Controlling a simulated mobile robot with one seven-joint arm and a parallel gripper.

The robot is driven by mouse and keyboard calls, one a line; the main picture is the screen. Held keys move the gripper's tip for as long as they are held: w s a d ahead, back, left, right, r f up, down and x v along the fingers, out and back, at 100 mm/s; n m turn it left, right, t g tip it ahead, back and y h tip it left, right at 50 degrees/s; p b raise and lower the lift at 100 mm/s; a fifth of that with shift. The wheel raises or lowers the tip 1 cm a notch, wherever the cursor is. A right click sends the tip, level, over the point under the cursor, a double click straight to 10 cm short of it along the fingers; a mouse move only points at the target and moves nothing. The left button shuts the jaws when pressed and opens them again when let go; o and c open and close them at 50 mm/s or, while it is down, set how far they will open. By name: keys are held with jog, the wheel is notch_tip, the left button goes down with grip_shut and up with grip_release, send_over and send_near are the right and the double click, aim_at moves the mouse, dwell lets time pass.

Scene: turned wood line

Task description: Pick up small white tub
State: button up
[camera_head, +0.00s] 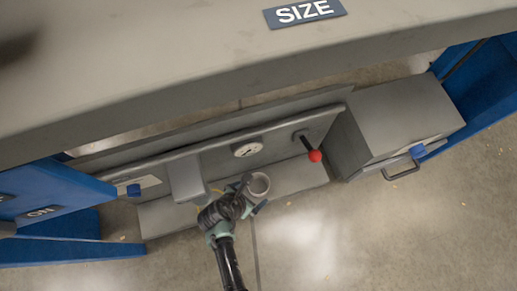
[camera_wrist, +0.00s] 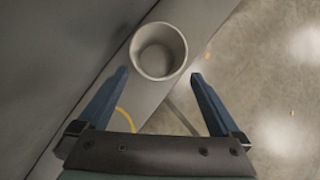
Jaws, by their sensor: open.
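The small white tub (camera_wrist: 158,51) is round, open at the top and looks empty; it stands upright on a grey ledge. In the wrist view it sits just beyond the tips of my gripper (camera_wrist: 159,75), roughly midway between them. My gripper's two blue fingers are spread wide with nothing between them. In the head view the tub (camera_head: 258,185) shows at the end of my arm, right beside my gripper (camera_head: 254,196). The fingers are small there and partly hidden by my wrist.
The grey ledge (camera_head: 296,181) runs along a machine with a dial (camera_head: 246,147) and a red-knobbed lever (camera_head: 315,156). A grey box with a handle (camera_head: 403,170) stands at right. Blue machine parts (camera_head: 50,188) stand at left. Open concrete floor lies in front.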

aim_at(261, 185)
jog(key=shift+w+b+x, duration=0.15)
jog(key=shift+b+x, duration=1.2)
jog(key=shift+x, duration=0.05)
jog(key=shift+w+b+x, duration=0.15)
jog(key=shift+b+x, duration=1.15)
jog(key=shift+x, duration=0.1)
jog(key=shift+r, duration=0.15)
jog(key=shift+c, duration=0.2)
jog(key=c, duration=1.1)
jog(key=shift+r, duration=0.15)
